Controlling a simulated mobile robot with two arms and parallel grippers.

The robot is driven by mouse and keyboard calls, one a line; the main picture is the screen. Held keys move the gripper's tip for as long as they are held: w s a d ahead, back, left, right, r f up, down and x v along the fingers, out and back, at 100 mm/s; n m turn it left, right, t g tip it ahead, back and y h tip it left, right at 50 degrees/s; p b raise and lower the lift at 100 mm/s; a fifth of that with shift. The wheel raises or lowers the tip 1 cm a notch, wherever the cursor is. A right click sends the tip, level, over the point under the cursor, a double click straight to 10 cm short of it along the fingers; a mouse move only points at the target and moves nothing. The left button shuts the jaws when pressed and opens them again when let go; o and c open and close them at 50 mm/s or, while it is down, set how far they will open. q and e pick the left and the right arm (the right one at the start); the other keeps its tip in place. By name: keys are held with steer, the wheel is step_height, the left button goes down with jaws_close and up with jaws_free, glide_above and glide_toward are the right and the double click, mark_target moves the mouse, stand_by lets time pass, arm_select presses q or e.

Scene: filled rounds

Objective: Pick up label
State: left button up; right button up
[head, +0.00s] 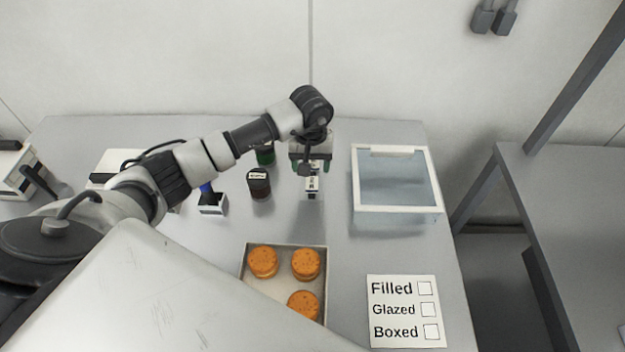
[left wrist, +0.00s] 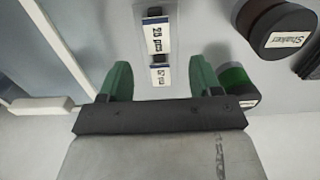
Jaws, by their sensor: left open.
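Two small white labels with dark printing and a dark blue edge lie in line on a narrow pale strip. In the left wrist view the upper label (left wrist: 157,38) is beyond my fingertips, and the lower label (left wrist: 160,77) shows between my green fingers. In the head view a label (head: 312,185) shows just below my left gripper (head: 311,167), partly hidden by it. My left gripper (left wrist: 160,78) is open and points down above the strip. I cannot tell its exact height. My right gripper is not in view.
Right of the gripper stands a clear box with a white rim (head: 393,150). To its left are a dark shaker (head: 259,187), a green-banded jar (head: 265,157) and a blue-handled stamp (head: 211,202). In front are a tray (head: 285,246) of orange rounds and a checklist card (head: 403,301).

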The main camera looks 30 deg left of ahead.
mark_target(312, 182)
arm_select(q)
steer(key=shift+f, duration=0.3)
steer(key=f+p, duration=0.1)
steer(key=f, duration=0.1)
steer(key=f+p, duration=0.1)
steer(key=shift+d+f+p, duration=0.2)
steer(key=shift+f+p, duration=0.15)
steer(key=shift+f, duration=0.55)
steer(key=shift+w, duration=0.1)
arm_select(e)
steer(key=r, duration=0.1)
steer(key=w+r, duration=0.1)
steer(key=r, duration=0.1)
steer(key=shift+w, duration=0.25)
arm_select(q)
steer(key=shift+f+b, duration=0.3)
steer(key=shift+b, duration=0.15)
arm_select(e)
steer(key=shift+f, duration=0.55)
arm_select(q)
steer(key=shift+c, duration=0.3)
steer(key=c, duration=0.7)
